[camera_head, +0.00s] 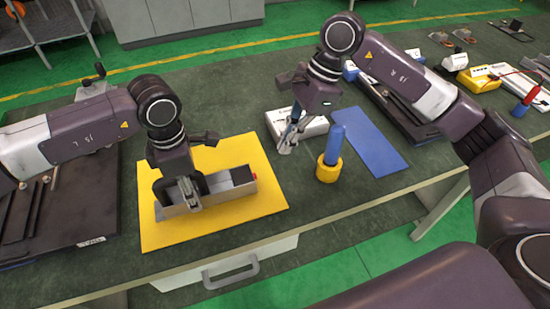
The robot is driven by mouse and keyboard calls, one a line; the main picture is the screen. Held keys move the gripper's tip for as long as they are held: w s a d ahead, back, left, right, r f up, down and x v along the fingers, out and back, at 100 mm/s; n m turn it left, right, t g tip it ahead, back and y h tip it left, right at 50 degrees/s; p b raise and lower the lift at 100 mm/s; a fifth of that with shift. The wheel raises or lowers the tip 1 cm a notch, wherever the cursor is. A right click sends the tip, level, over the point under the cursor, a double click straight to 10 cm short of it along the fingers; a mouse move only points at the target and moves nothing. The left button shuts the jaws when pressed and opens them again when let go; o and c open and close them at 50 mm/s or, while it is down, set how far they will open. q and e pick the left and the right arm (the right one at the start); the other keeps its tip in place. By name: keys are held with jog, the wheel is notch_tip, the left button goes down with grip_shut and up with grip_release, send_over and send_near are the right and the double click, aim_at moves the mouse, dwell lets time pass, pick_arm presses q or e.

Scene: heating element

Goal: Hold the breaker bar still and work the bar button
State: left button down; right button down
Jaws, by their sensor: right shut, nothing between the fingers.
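The breaker bar (229,187), a long grey block with a red button (254,177) at its right end, lies on a yellow mat (216,148). My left gripper (188,195) is down over the left half of the bar, with one finger at its near side. The far finger is hidden, so I cannot tell whether the jaws grip it. My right gripper (286,149) is shut and empty, pointing down beside a white box. It is apart from the bar, to the right of and beyond the red button.
A blue cylinder in a yellow base (327,171) stands near the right gripper, between the yellow mat and a blue mat (372,141). The white box (311,128) sits just behind that gripper. Dark trays lie at far left and right. The table's front edge is close to the yellow mat.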

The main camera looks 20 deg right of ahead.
pick_arm(q)
jog(key=shift+a+f, duration=0.1)
pick_arm(e)
jog(key=shift+v, duration=1.5)
jog(key=shift+d, duration=0.1)
pick_arm(q)
jog(key=c, duration=1)
grip_release()
jog(key=shift+w+a, duration=0.1)
pick_arm(e)
jog(key=shift+f, duration=0.1)
